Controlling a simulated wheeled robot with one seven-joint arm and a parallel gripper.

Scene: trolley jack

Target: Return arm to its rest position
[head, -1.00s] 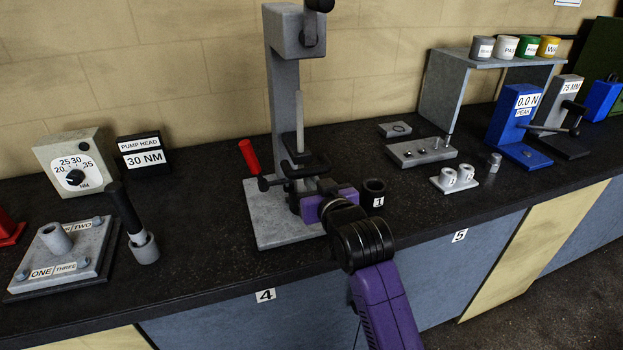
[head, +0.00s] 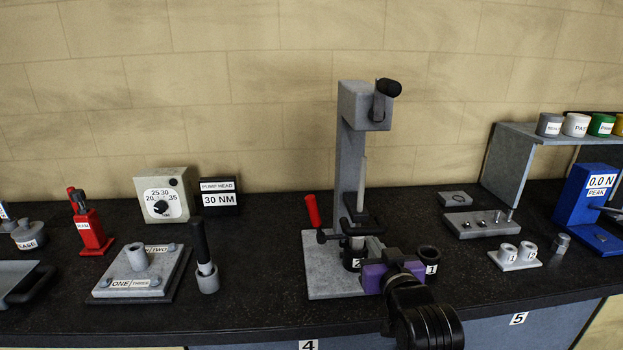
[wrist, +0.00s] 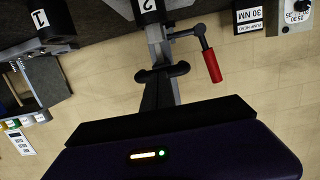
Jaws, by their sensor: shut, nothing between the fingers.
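My gripper (head: 378,274), a purple body at the end of my black arm (head: 428,315), is in front of the grey press stand (head: 352,165) on the bench. It looks shut and empty. In the wrist view its purple housing and dark front fill the bottom, with the narrow shut fingers (wrist: 159,92) pointing toward the press. The press's dark yoke (head: 365,222) is just beyond, and a black cylinder marked 2 (head: 353,255) stands on its base. Whether my gripper touches anything there I cannot tell.
A black cup marked 1 (head: 429,262) stands close right of my gripper. The red-handled lever (head: 312,211) is left of the press. Further left are a pump handle (head: 202,255), a plate fixture (head: 143,274) and a torque dial box (head: 164,195). Bench front is clear.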

